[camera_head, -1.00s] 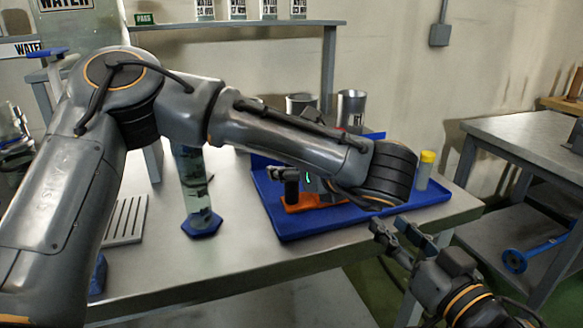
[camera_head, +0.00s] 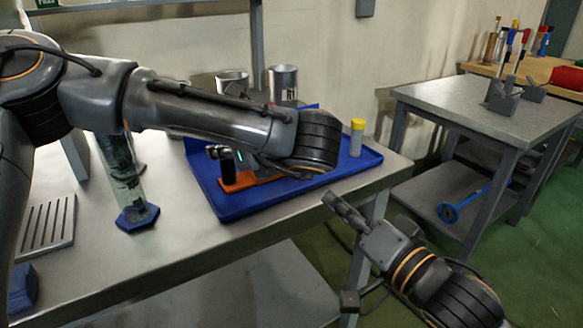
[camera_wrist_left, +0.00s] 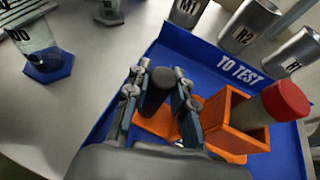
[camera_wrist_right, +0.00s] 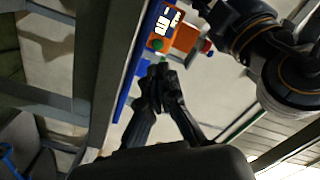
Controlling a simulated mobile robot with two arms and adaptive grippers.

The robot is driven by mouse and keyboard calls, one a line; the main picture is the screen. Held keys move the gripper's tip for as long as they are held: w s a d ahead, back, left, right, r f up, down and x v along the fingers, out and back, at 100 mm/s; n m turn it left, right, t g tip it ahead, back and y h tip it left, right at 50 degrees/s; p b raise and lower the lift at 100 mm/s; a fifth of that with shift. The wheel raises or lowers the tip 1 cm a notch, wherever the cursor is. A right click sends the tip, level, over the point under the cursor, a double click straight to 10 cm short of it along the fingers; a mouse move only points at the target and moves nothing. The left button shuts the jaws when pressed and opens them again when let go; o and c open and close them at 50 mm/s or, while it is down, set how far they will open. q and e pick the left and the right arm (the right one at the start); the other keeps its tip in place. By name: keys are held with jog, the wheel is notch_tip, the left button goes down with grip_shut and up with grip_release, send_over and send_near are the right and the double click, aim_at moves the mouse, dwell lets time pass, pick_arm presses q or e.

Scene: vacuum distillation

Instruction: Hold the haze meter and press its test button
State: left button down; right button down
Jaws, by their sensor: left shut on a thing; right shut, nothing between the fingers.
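The haze meter is an orange device with a black upright handle. It sits in the blue tray (camera_head: 225,208), mostly hidden by my left arm in the head view, where its orange base (camera_head: 240,182) shows. In the left wrist view my left gripper (camera_wrist_left: 160,88) is shut around the black handle (camera_wrist_left: 157,92). The right wrist view shows the meter's orange body (camera_wrist_right: 182,38) with a lit display and a green button (camera_wrist_right: 157,44). My right gripper (camera_head: 343,208) is shut and empty, beyond the tray's front-right side, apart from the meter. It also shows in the right wrist view (camera_wrist_right: 160,74).
A yellow-capped vial (camera_head: 357,138) stands at the tray's right. A red-capped container (camera_wrist_left: 275,110) is in the meter's orange holder. Metal cups (camera_head: 283,84) stand behind the tray. A cylinder with a blue base (camera_head: 137,217) is left. A side table (camera_head: 470,110) stands right.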

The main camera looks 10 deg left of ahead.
jog(key=m, duration=0.2)
jog(key=s+d+m, duration=0.1)
jog(key=m, duration=0.2)
jog(key=d+m, duration=0.1)
jog(key=m, duration=0.2)
jog(key=shift+s+d+f, duration=0.15)
jog(key=shift+s, duration=0.2)
jog(key=x, duration=1.4)
